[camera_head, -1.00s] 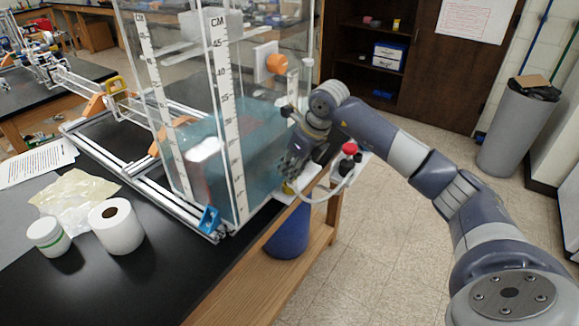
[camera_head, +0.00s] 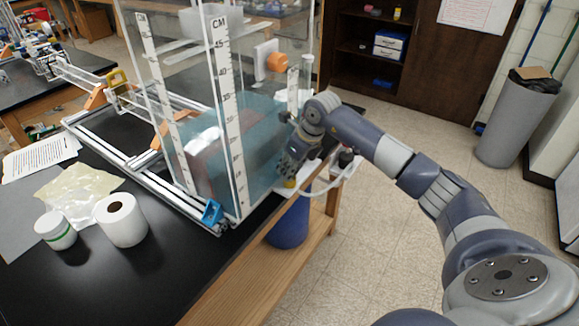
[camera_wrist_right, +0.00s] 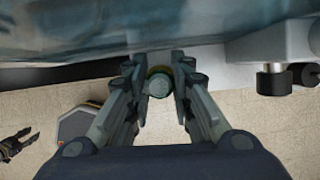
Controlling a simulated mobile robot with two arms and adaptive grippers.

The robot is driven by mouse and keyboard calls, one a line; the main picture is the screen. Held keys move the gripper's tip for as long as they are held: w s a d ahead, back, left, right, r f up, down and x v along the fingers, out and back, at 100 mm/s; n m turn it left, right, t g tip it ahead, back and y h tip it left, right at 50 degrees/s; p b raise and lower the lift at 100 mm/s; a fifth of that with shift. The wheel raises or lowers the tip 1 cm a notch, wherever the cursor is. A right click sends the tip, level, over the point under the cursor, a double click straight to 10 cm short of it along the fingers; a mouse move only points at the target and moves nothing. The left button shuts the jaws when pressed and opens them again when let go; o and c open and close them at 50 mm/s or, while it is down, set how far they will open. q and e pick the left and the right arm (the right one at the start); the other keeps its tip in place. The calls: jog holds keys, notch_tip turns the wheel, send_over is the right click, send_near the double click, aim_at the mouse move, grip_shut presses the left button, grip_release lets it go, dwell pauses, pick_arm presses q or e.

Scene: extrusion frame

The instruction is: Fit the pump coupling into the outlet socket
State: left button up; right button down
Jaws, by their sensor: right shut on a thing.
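My right gripper (camera_head: 289,169) is at the near right corner of the clear water tank (camera_head: 240,196), low beside its wall. In the right wrist view, my right gripper (camera_wrist_right: 159,85) is shut on a small round part with a greenish-yellow rim, the pump coupling (camera_wrist_right: 159,83). In the head view, a yellow bit of the coupling (camera_head: 290,183) shows just under the fingers, with a pale hose (camera_head: 318,190) curving off to the right. I cannot make out the outlet socket. A dark two-pronged claw (camera_wrist_right: 18,146) at the wrist view's left may be my left gripper.
A white ledge with a dark-topped fitting (camera_head: 345,160) stands right of the gripper, partly behind my arm. A paper roll (camera_head: 121,220) and a white jar (camera_head: 55,230) stand on the black bench top.

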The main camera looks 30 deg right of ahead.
jog(key=c, duration=1.4)
grip_release()
jog(key=shift+r, duration=0.1)
jog(key=shift+d+r, duration=0.1)
jog(key=shift+r, duration=0.15)
jog(key=b+v, duration=0.2)
jog(key=v, duration=0.9)
jog(key=shift+s+r+b, duration=0.15)
jog(key=shift+r+b, duration=0.1)
jog(key=shift+b, duration=0.05)
